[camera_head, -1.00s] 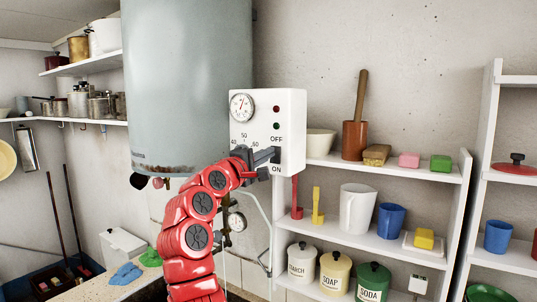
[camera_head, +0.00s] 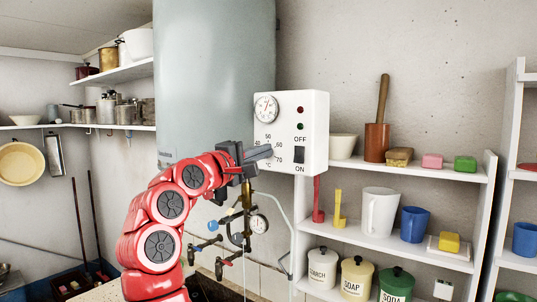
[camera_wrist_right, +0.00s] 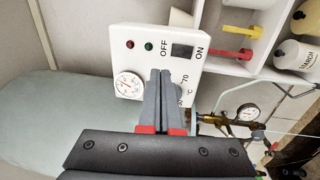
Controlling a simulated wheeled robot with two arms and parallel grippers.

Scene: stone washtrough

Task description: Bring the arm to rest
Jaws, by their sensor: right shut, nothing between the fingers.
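My right gripper (camera_head: 268,152) is shut and empty. Its fingertips are in front of the lower left part of the white control box (camera_head: 290,112), left of the black switch (camera_head: 299,155). The switch lies between the OFF and ON labels and is uncovered. My red right arm comes up from the lower left. In the right wrist view the closed fingers (camera_wrist_right: 160,75) lie before the box between the dial (camera_wrist_right: 129,85) and the switch (camera_wrist_right: 182,51). I cannot tell whether the fingers touch the box. My left gripper is out of view.
The box is beside a large grey boiler (camera_head: 215,70). Brass pipework with a gauge (camera_head: 259,223) hangs below, close to my forearm. White shelves (camera_head: 420,170) on the right hold a jug, cups, sponges and tins. Another shelf (camera_head: 120,73) with pots is at the left.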

